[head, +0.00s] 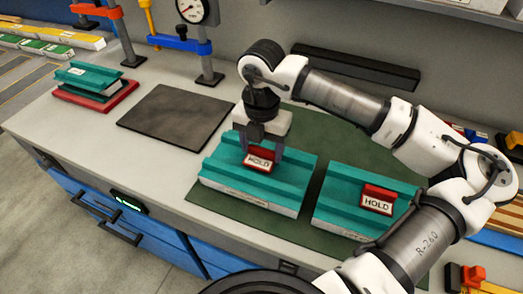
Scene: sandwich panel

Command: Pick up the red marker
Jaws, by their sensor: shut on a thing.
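A red marker (262,153) with a white "HOLD" label stands on the left teal-topped panel (225,165). My gripper (262,150) points down over this panel, with one finger on each side of the marker, and is shut on it. Whether the marker touches the panel or is slightly above it, I cannot tell. A second red marker (378,198) with the same "HOLD" label sits on the right teal-topped panel (338,207), apart from my gripper.
Both panels lie on a dark green mat (312,240). A dark square plate (174,121) lies to the left, and a stack with a red base (98,99) stands further left. Red and blue clamps with a gauge (190,10) stand at the back.

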